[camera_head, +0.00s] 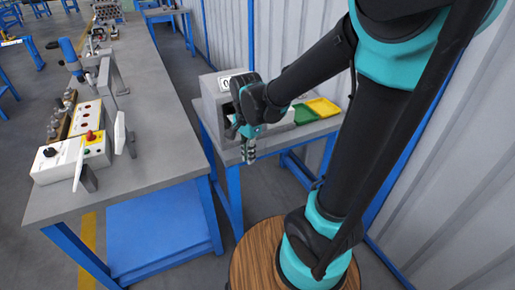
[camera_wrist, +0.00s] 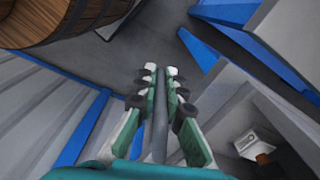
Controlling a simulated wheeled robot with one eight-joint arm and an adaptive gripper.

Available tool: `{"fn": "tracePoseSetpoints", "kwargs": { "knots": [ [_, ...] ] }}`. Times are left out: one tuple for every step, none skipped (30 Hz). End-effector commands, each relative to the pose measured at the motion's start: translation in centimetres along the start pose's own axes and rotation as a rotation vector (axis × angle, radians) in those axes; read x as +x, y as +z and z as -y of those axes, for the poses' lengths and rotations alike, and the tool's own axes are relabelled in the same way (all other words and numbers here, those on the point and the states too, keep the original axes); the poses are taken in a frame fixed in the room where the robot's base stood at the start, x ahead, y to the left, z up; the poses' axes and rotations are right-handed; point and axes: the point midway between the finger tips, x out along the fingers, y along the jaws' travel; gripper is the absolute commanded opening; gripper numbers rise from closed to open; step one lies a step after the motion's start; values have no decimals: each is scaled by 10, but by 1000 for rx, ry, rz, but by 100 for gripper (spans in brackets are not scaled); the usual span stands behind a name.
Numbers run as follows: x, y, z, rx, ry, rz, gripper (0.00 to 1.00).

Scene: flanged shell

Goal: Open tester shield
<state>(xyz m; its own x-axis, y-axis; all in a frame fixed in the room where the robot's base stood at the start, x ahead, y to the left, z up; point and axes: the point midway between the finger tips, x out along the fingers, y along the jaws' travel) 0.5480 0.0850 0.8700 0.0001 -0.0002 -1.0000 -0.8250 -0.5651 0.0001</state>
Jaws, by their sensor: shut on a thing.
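A grey box-like housing (camera_head: 212,100) with a white number label stands on the side table. I take it for the tester, but I cannot tell its shield apart clearly. My gripper (camera_head: 249,152) points down in front of it, near the table's front edge. In the wrist view the fingers (camera_wrist: 160,74) are closed on a dark grey bar (camera_wrist: 160,115) running lengthwise between them. Whether the bar belongs to the shield cannot be seen. Also in the wrist view, an open grey compartment (camera_wrist: 285,150) at lower right holds a white part (camera_wrist: 249,142) with something reddish below.
Green (camera_head: 304,113) and yellow (camera_head: 323,107) trays lie right of the housing. A long grey workbench (camera_head: 160,125) with control boxes (camera_head: 85,150) and upright plates stands at left. A corrugated wall (camera_head: 440,190) is close on the right. Bare floor lies between the tables.

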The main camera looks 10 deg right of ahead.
Motion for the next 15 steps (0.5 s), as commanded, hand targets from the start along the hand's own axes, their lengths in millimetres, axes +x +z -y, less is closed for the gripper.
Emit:
{"fn": "tracePoseSetpoints", "kwargs": {
  "knots": [
    [0, 10, 1, 38, 1, 0, 0],
    [0, 15, 1, 66, 1, 0, 0],
    [0, 21, 2, 104, 1, 0, 0],
    [0, 26, 3, 132, 1, 0, 0],
    [0, 31, 4, 160, 1, 0, 0],
    [0, 37, 6, 197, 1, 0, 0],
    [0, 42, 7, 224, 1, 0, 0],
    [0, 46, 9, 250, 1, 0, 0],
    [0, 52, 11, 285, 1, 0, 0],
    [0, 56, 12, 310, 1, 0, 0],
    [0, 60, 14, 334, 1, 0, 0],
    [0, 65, 16, 367, 1, 0, 0],
    [0, 68, 18, 389, 1, 0, 0],
    [0, 72, 20, 410, 1, 0, 0],
    [0, 75, 22, 438, 1, 0, 0]
  ]
}}
